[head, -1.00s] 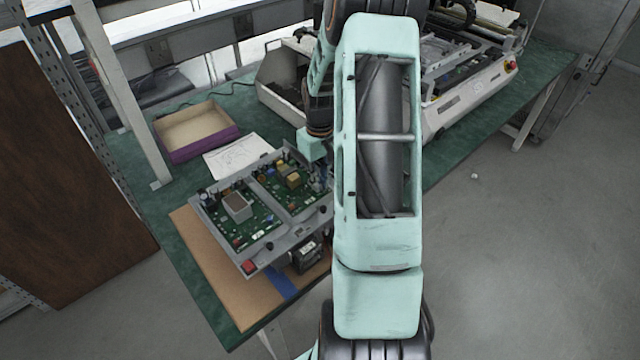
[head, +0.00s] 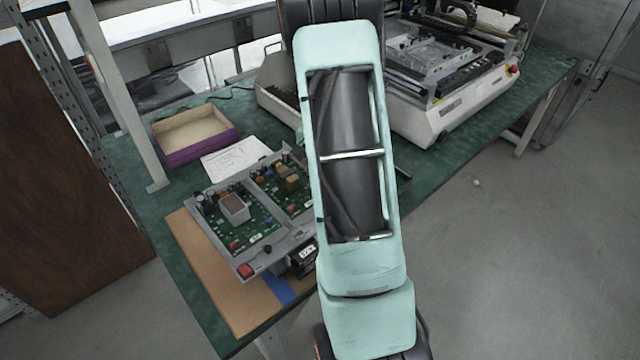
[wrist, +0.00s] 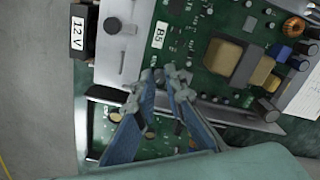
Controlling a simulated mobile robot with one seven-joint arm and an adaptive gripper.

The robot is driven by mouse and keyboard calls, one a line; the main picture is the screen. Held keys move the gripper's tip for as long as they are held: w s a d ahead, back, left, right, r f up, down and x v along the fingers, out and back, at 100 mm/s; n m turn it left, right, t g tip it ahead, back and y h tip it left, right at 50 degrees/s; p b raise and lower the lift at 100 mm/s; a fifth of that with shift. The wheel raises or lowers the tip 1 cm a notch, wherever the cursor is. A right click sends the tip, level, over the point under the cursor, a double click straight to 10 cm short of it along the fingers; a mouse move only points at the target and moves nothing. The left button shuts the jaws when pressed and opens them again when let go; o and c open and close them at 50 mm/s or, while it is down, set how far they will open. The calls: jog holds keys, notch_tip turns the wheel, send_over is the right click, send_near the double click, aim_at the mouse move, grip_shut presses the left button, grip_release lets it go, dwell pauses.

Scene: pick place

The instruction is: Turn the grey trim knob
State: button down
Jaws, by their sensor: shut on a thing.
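In the wrist view, my gripper (wrist: 164,80) has its blue fingers drawn together at the edge of the green circuit board (wrist: 190,50), with a small gap between the grey tips. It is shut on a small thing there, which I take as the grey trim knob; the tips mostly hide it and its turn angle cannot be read. In the head view the open-topped grey unit (head: 245,262) with its circuit boards lies on the bench. My own arm covers its right part and hides the gripper and the knob.
A black knob (wrist: 112,26) and a black block labelled 12V (wrist: 80,28) stand near the fingers. In the head view, a red switch (head: 246,270), a purple-sided tray (head: 195,151), a paper sheet (head: 236,157) and a large white machine (head: 460,105) surround the unit.

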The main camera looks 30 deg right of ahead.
jog(key=shift+m, duration=1.5)
jog(key=c, duration=2)
grip_release()
jog(key=shift+o, duration=0.2)
notch_tip(320, 180, up, 12)
